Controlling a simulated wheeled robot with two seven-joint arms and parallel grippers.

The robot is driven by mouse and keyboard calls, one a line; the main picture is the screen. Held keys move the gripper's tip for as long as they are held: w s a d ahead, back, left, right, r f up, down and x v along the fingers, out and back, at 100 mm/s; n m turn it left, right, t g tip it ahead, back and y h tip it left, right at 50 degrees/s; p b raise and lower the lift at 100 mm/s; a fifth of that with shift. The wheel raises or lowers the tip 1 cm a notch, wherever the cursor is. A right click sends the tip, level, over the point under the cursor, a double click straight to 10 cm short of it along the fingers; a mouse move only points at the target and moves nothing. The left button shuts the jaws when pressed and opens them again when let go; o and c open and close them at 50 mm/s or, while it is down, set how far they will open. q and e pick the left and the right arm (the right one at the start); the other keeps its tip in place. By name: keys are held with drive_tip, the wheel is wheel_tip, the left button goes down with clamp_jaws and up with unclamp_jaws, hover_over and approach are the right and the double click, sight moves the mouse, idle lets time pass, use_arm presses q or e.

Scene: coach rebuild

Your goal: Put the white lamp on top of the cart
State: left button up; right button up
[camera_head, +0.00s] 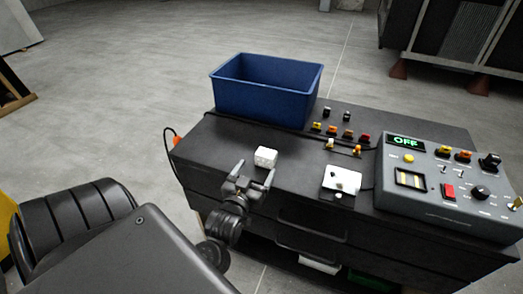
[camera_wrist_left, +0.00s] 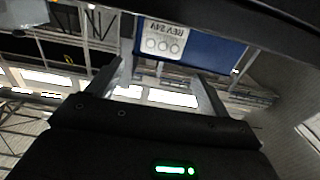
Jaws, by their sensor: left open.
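The white lamp (camera_head: 265,156) is a small white block on the dark top of the cart (camera_head: 215,145), near its front left edge. In the left wrist view, which is upside down, the lamp (camera_wrist_left: 165,40) shows a face with "REV 24V" and three circles. My left gripper (camera_head: 255,169) is open, with its fingers pointing at the lamp from the near side. In the left wrist view the two fingers (camera_wrist_left: 165,72) stand apart, with the lamp beyond and between their tips. Whether they touch it I cannot tell. My right gripper is not in view.
A blue bin (camera_head: 262,103) stands at the back left of the cart top. A grey control box (camera_head: 440,205) with an "OFF" display is at the right. A white plate (camera_head: 341,182) and several small coloured parts lie between. Free room surrounds the lamp.

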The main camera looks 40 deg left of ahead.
use_arm(q)
drive_tip(key=v, duration=0.3)
drive_tip(key=shift+s, duration=0.2)
drive_tip(key=shift+d, duration=0.1)
idle(0.3)
